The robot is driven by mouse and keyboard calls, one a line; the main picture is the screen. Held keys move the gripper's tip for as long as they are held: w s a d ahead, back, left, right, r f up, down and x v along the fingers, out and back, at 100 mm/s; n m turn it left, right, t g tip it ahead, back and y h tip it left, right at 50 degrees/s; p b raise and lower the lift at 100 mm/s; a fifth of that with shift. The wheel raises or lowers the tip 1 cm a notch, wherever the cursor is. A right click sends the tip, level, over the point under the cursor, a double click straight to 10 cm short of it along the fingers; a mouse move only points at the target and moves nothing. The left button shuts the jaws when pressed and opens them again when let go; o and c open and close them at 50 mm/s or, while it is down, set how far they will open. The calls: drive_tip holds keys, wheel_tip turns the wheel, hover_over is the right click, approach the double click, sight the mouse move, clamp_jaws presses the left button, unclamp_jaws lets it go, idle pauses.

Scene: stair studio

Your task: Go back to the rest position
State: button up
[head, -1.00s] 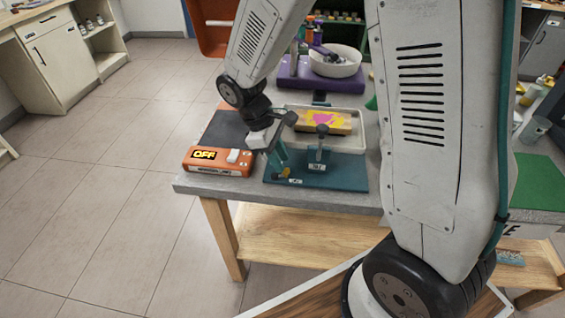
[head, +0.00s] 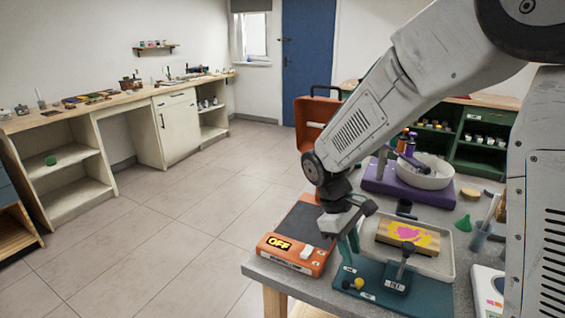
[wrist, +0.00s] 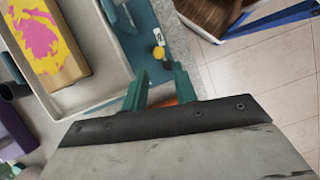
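My gripper (head: 348,246) hangs above the grey table, between the orange device and the teal base. In the wrist view its two teal fingers (wrist: 162,88) stand apart with nothing between them, so it is open. The orange device (head: 290,255) has a dark top and a display reading OFF. The teal base (head: 428,296) carries a small yellow knob (head: 358,284) and a dark lever (head: 405,262). Behind it a pale tray (head: 447,268) holds a wooden block with a yellow and pink top (head: 408,235). The tray also shows in the wrist view (wrist: 118,62).
A purple stand with a white bowl (head: 424,172) is at the back of the table. A green funnel (head: 463,223) and a clear cup (head: 480,236) stand to the right. Floor left of the table is clear up to the cabinets (head: 175,130).

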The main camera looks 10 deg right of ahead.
drive_tip(key=s+d+r+m+t+y, duration=0.1)
drive_tip(key=s+d+r+m+t, duration=0.1)
drive_tip(key=s+r+m, duration=0.2)
drive_tip(key=s+d+r+m+t+y, duration=0.2)
drive_tip(key=s+r+m, duration=0.3)
drive_tip(key=s+r, duration=0.5)
drive_tip(key=s+d, duration=0.1)
drive_tip(key=s, duration=0.6)
drive_tip(key=shift+d+r+t, duration=0.2)
drive_tip(key=shift+r+t, duration=0.1)
drive_tip(key=shift+r, duration=0.05)
